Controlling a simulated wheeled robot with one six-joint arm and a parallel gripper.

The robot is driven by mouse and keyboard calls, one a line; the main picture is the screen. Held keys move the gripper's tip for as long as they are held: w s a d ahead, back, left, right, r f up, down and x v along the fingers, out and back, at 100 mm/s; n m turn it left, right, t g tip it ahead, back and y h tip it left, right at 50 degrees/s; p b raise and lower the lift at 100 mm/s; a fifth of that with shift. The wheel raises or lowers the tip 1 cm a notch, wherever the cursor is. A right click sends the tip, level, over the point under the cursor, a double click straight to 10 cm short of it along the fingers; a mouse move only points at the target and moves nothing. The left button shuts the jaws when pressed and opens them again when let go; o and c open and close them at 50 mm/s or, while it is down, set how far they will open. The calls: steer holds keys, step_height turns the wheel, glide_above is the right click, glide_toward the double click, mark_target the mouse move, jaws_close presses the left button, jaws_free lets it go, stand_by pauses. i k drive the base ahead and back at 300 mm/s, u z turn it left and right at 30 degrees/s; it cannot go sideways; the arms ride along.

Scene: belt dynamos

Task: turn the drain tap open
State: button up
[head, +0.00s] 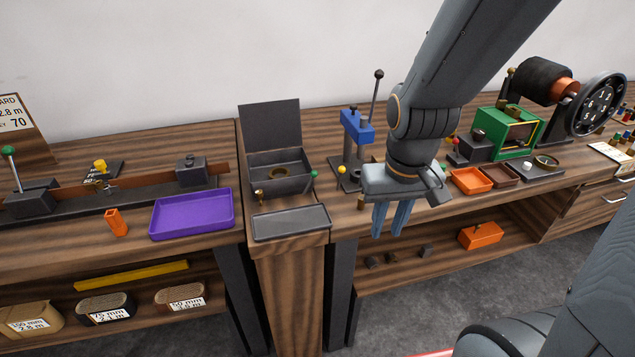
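An open dark metal box (281,188) with its lid raised stands on the bench left of centre; a brass ring-like part lies inside. A small brass fitting (259,194) at its front left corner looks like the drain tap; its turn position is too small to tell. A green ball knob (314,174) sits at the box's right side. A flat grey tray (291,222) lies in front, below the brass fitting. My gripper (391,222) points down near the bench's front edge, to the right of the box and apart from it. Its two fingers show a small gap and hold nothing visible.
A purple tray (192,214) and an orange cup (116,222) lie to the left. A blue press (356,135) with a tall lever stands between box and arm. Orange (471,180) and brown trays and a green machine (509,131) are on the right. A shelf runs below.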

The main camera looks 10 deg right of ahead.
mark_target(259, 193)
steer(key=z, duration=0.6)
steer(key=k, duration=1.05)
steer(key=u, duration=1.35)
steer(key=i, duration=0.5)
steer(key=u, duration=0.05)
